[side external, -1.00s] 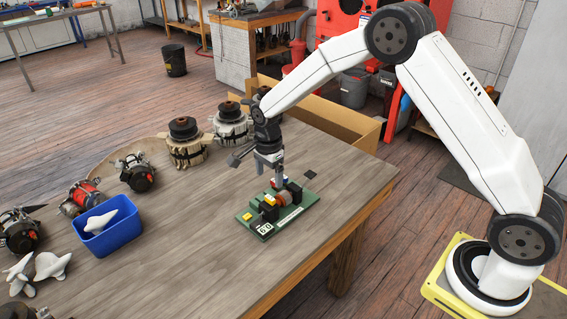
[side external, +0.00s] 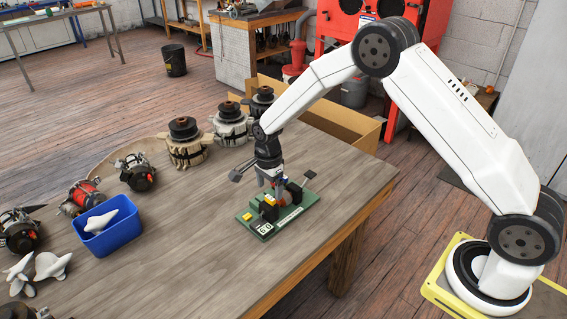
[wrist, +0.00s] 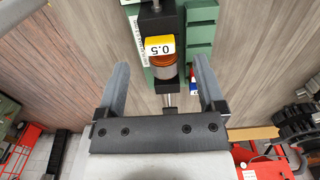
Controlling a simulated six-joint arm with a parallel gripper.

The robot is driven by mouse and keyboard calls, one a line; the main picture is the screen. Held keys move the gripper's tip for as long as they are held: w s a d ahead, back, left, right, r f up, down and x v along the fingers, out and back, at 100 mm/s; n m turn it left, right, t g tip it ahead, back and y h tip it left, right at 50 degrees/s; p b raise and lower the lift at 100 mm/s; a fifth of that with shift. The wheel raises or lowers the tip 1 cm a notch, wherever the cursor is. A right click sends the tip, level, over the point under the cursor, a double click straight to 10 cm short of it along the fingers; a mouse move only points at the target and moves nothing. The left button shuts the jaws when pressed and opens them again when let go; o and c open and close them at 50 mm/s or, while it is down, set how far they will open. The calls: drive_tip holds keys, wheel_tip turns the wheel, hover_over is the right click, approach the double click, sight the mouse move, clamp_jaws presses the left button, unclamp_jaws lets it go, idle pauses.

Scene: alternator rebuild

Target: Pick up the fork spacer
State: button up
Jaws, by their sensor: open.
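A green fixture board (side external: 290,219) lies on the wooden table. It carries black blocks and a copper-coloured cylinder (wrist: 164,75) on a shaft. A small yellow tab marked 0.5 (wrist: 159,47) stands at the cylinder's end; it appears to be the fork spacer's tab, and any fork below it is hidden. My gripper (side external: 271,187) is low over the board, pointing down. In the wrist view, my open fingers (wrist: 161,67) lie either side of the cylinder, with the yellow tab roughly centred a little beyond the tips. I see nothing held.
A blue bin (side external: 108,240) with a white part stands at the left of the table. Several alternator parts, including a copper-toned one (side external: 186,150), line the back and left. A cardboard box (side external: 345,121) is beyond the table's back edge. The table's front middle is clear.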

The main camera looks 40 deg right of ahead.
sight(270, 198)
drive_tip(key=shift+f, duration=1.75)
clamp_jaws()
